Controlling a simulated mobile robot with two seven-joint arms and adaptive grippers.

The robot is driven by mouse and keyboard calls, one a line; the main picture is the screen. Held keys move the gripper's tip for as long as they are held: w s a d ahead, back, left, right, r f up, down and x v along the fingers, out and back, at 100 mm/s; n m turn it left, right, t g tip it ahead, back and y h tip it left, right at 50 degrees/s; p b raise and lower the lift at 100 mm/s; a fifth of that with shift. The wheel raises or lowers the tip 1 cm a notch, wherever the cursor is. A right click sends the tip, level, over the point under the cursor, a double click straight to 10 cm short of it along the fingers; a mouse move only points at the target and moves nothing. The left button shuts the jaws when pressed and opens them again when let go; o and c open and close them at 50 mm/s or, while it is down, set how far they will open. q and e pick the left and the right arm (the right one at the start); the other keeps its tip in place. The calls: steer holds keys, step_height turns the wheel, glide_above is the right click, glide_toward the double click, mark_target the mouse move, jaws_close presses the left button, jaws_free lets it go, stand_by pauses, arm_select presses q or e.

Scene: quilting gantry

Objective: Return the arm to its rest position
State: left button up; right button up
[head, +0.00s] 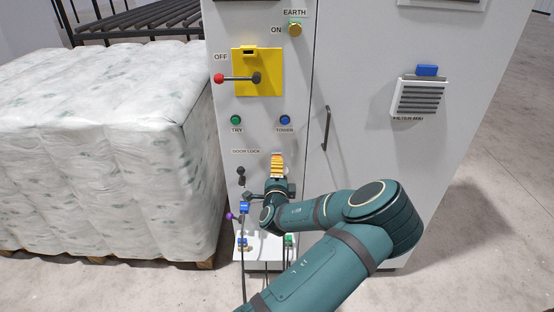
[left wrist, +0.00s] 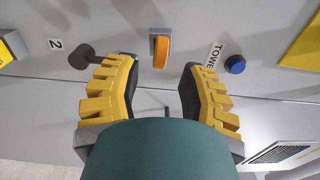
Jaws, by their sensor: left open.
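My left arm (head: 320,270) reaches in from the bottom of the head view, bent at the elbow, toward the grey cabinet. My left gripper (head: 277,167) has yellow fingers and is close to the cabinet front, right of the door lock label (head: 246,151). In the left wrist view the two fingers (left wrist: 158,80) are spread apart with nothing held. An orange handle on a grey plate (left wrist: 160,50) is on the panel beyond the gap between them. It appears apart from both fingers. My right gripper is in neither view.
The grey cabinet (head: 360,60) carries a yellow switch plate (head: 270,84) with a red-knobbed lever (head: 220,78), a green button (head: 236,119) and a blue button (head: 285,120). Cables hang low near the gripper. A wrapped bale (head: 100,150) stands left. Floor (head: 480,220) is clear at right.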

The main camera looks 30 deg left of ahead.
arm_select(q)
steer(key=v, duration=0.9)
steer(key=s+d+f+n+g+h, duration=0.2)
steer(key=s+d+f+n+g, duration=0.25)
steer(key=f, duration=0.55)
steer(key=s+d+f+n+g+h, duration=0.1)
steer(key=s+f+n+g+h, duration=0.1)
steer(key=s+f+n+g, duration=0.65)
steer(key=s+d+h, duration=0.3)
steer(key=d+h, duration=0.1)
steer(key=d, duration=0.5)
steer(key=s+d+h, duration=0.3)
steer(key=d+h, duration=0.2)
steer(key=d, duration=0.4)
steer(key=shift+n+g, duration=0.3)
steer(key=shift+n, duration=0.1)
